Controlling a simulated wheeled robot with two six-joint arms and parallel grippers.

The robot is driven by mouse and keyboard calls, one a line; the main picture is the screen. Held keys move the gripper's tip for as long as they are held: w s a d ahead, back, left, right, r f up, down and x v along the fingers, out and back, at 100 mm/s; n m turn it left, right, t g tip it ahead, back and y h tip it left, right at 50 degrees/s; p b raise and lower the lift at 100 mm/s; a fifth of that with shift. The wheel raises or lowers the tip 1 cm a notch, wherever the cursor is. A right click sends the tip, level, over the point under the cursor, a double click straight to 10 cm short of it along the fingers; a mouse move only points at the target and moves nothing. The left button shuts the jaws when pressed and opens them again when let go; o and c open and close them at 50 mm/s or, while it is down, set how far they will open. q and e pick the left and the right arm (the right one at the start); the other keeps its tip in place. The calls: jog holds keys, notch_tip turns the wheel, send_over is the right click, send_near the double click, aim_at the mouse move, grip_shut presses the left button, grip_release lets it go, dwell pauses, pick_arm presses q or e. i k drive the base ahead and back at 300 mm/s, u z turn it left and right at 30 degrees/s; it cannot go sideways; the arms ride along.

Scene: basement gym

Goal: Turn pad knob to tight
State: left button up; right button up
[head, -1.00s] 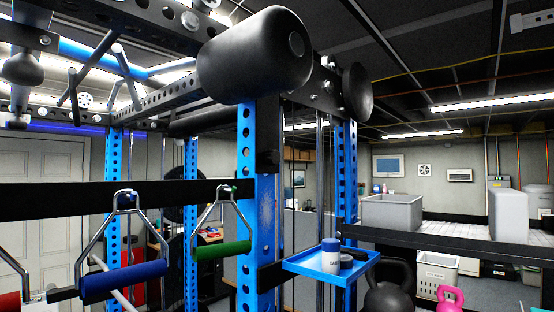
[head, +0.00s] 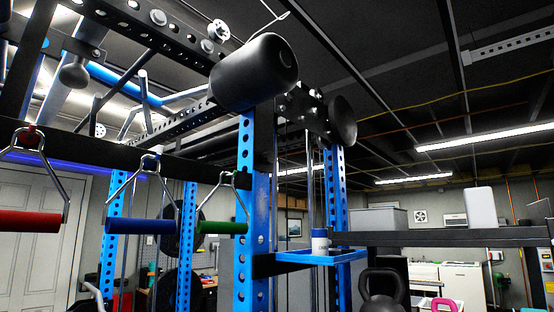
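A large black padded roller (head: 255,73) sticks out toward me at the top of the blue rack upright (head: 252,200). A second black pad (head: 343,121) sits behind it to the right, with a dark drilled bracket (head: 300,108) with bolts between them. A small round silver part (head: 218,31) shows above the near pad. I cannot tell whether it is the pad knob, and no tight marking is readable. Neither of my grippers is in view.
Red (head: 28,222), blue (head: 140,227) and green (head: 221,227) handles hang from the black crossbar (head: 100,150). A blue tray (head: 300,257) holds a white-and-blue container (head: 319,240). A black kettlebell (head: 382,285) stands lower right. A dark shelf (head: 450,237) runs along the right.

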aim_at(268, 157)
jog(key=z, duration=1.05)
jog(key=i, duration=0.65)
jog(key=u, duration=0.15)
